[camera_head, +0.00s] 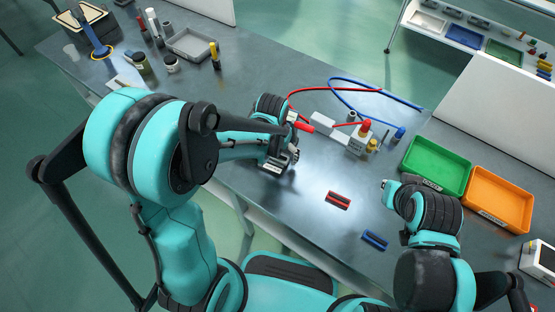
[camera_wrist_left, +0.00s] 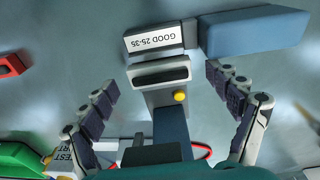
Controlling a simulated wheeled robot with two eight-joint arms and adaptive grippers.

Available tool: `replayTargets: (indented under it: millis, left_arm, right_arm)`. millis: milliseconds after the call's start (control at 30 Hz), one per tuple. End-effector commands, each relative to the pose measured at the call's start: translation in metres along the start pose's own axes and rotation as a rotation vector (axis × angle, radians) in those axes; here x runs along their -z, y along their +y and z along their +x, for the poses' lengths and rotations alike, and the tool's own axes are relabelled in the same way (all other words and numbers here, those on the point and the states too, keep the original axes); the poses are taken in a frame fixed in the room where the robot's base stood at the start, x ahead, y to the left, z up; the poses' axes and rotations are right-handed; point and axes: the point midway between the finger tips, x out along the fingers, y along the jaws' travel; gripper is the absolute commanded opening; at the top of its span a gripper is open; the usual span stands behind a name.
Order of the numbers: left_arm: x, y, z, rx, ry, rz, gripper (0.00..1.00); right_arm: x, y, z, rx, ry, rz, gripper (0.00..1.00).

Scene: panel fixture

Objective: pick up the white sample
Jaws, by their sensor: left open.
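The white sample (camera_wrist_left: 157,66), a small pale piece with a dark strip, lies on the bench in the left wrist view, between the two spread fingertips. My left gripper (camera_wrist_left: 161,79) is open around it; no contact shows. In the head view my left gripper (camera_head: 285,157) is low over the bench, and it and the arm largely hide the sample. My right gripper (camera_head: 390,186) is at the right; its fingers are too hidden to judge. A red sample (camera_head: 338,200) and a blue sample (camera_head: 375,240) lie between the arms.
A block labelled GOOD 25-35 (camera_wrist_left: 155,39) and a blue block (camera_wrist_left: 255,32) are close to the white sample. A fixture (camera_head: 358,146) with red and blue leads stands behind. Green (camera_head: 437,162) and orange (camera_head: 499,198) trays sit at the right.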

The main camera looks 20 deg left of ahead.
Motion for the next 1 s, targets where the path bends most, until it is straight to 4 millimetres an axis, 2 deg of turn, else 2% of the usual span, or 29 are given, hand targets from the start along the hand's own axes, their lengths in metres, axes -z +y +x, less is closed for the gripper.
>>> replayTargets:
  millis: [200, 267, 400, 433, 767, 1000]
  left_arm:
    - [0.000, 0.000, 0.002, 0.000, 0.000, 0.000, 0.89]
    - [0.000, 0.000, 0.002, 0.000, 0.000, 0.000, 0.76]
    - [0.000, 0.000, 0.002, 0.000, 0.000, 0.000, 0.39]
    - [0.000, 0.000, 0.002, 0.000, 0.000, 0.000, 0.34]
    - [0.000, 0.000, 0.001, 0.000, 0.000, 0.000, 0.34]
    - [0.002, 0.000, -0.021, 0.000, 0.000, 0.000, 0.34]
  right_arm:
    - [0.000, 0.000, 0.000, 0.000, 0.000, 0.000, 0.00]
    - [0.000, 0.000, 0.000, 0.000, 0.000, 0.000, 0.00]
    - [0.000, 0.000, 0.000, 0.000, 0.000, 0.000, 0.00]
    - [0.000, 0.000, 0.000, 0.000, 0.000, 0.000, 0.00]
    - [0.000, 0.000, 0.000, 0.000, 0.000, 0.000, 0.00]
    - [0.007, 0.000, -0.010, 0.000, 0.000, 0.000, 0.00]
